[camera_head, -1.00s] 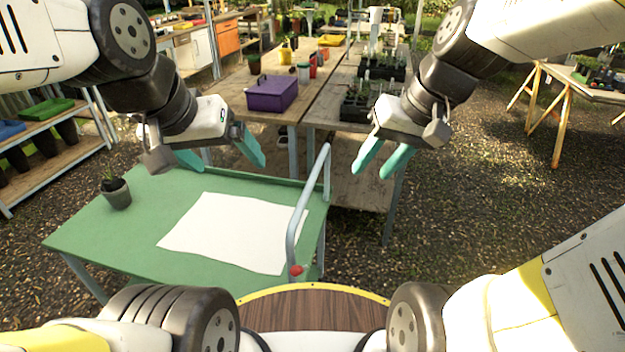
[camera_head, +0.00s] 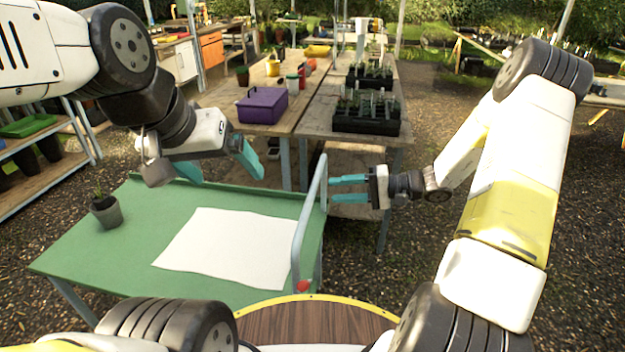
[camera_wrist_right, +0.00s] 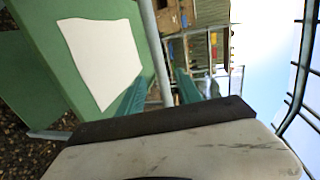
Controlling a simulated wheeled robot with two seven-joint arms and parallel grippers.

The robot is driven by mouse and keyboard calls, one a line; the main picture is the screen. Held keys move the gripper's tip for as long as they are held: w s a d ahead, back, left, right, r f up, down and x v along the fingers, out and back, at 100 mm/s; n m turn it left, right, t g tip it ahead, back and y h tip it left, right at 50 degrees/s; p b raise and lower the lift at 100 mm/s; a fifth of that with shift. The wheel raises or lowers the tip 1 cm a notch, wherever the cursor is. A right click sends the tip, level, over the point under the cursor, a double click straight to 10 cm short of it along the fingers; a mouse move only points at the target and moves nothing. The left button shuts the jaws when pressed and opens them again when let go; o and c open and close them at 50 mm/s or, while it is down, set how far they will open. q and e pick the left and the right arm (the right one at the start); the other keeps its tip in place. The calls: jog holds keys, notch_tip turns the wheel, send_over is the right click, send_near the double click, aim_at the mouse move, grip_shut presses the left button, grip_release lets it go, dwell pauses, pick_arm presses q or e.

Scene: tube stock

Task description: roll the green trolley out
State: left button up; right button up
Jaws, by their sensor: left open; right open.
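The green trolley (camera_head: 150,215) stands in front of me at the left, with a grey push handle (camera_head: 309,220) along its right end. A white sheet (camera_head: 228,247) and a small potted plant (camera_head: 106,209) rest on its top. My right gripper (camera_head: 332,188) is open at the right of the handle, its fingertips pointing left at the bar. In the right wrist view the handle bar (camera_wrist_right: 155,50) passes between the open fingers (camera_wrist_right: 160,88); I cannot tell whether they touch it. My left gripper (camera_head: 217,166) is open and empty above the trolley's far edge.
Wooden tables (camera_head: 310,115) stand just behind the trolley, with a purple box (camera_head: 262,106) and black seedling trays (camera_head: 367,118). A shelf (camera_head: 45,165) stands at the left. The gravel floor (camera_head: 420,265) is clear at the right.

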aim_at(313, 191)
jog(key=shift+x, duration=3.9)
grip_shut()
jog(key=shift+f, duration=0.1)
